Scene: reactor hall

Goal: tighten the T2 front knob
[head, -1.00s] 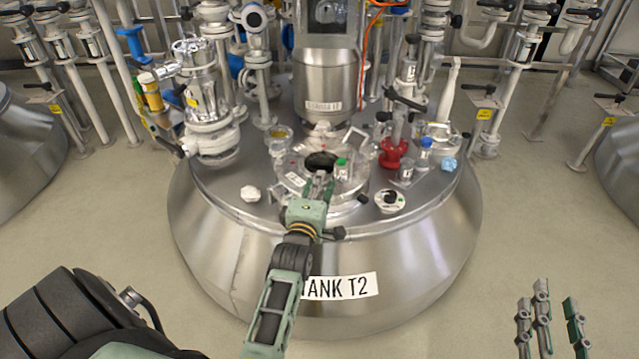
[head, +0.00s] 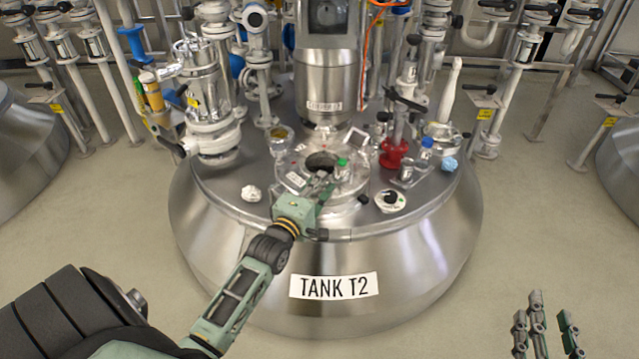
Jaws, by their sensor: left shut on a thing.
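Tank T2 (head: 400,270) stands in the middle, with its name label (head: 333,286) on the front. A round hatch (head: 347,207) with a dark opening sits on its top. My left gripper (head: 324,188) reaches in from the lower left and is shut at the front rim of the hatch. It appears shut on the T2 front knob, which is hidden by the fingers. A dark stub (head: 320,234) shows just below the gripper; I cannot tell what it belongs to. My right gripper (head: 545,325) is at the bottom right, apart from the tank, its fingers spread and empty.
On the tank top are a red valve (head: 393,154), a green-capped bottle (head: 342,168), a blue-capped bottle (head: 425,153), a round black-and-white dial (head: 390,200) and a crumpled white piece (head: 251,194). Pipes crowd the back. The floor (head: 520,220) to the right is clear.

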